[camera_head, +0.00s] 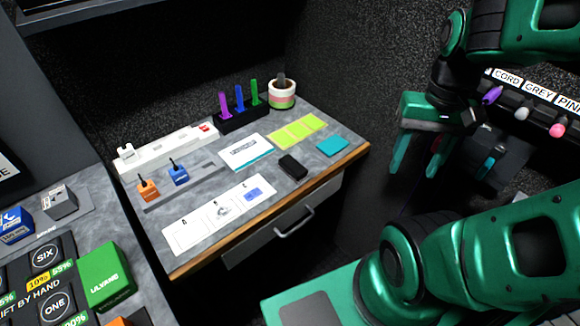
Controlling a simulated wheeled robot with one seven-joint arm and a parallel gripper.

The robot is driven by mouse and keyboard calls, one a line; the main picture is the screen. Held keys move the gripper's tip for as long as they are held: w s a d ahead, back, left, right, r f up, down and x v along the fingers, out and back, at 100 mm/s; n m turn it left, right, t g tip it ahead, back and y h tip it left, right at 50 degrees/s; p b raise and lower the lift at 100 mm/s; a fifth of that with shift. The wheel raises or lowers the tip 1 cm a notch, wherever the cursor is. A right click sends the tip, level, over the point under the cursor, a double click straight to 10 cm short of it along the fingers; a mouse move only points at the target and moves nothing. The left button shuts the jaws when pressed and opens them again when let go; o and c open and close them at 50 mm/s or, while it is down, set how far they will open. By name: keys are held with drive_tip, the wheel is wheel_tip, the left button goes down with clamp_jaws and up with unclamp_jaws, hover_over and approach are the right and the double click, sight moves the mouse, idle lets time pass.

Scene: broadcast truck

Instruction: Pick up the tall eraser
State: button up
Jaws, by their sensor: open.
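A small black block with rounded edges (292,166), which looks like an eraser, lies on the grey desk (225,207) near its front right. I cannot tell for certain that it is the tall eraser. No other clear eraser shows. My gripper (416,168), green with teal fingers, is open and empty. It hangs to the right of the desk, fingers pointing down, apart from the block.
A teal pad (331,147) and yellow-green notes (297,131) lie near the block. A drawer handle (294,223) sticks out in front. A green box (105,277) stands lower left.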

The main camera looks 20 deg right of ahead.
drive_tip(key=o, duration=0.5)
drive_tip(key=shift+a+r, duration=0.1)
drive_tip(key=shift+r, duration=0.2)
drive_tip(key=o, duration=0.3)
drive_tip(key=w+a+m, duration=0.1)
drive_tip(key=w, duration=0.2)
drive_tip(key=w+a+m, duration=0.1)
drive_tip(key=w, duration=0.3)
drive_tip(key=w+a+m, duration=0.1)
drive_tip(key=w, duration=0.3)
drive_tip(key=shift+a+f+y, duration=0.1)
drive_tip(key=shift+f+y, duration=0.25)
drive_tip(key=shift+y, duration=0.05)
drive_tip(key=shift+o, duration=0.2)
drive_tip(key=m+g+y, duration=0.1)
drive_tip(key=m+y, duration=0.2)
drive_tip(key=m, duration=0.2)
approach(294, 163)
drive_tip(key=shift+x, duration=4.3)
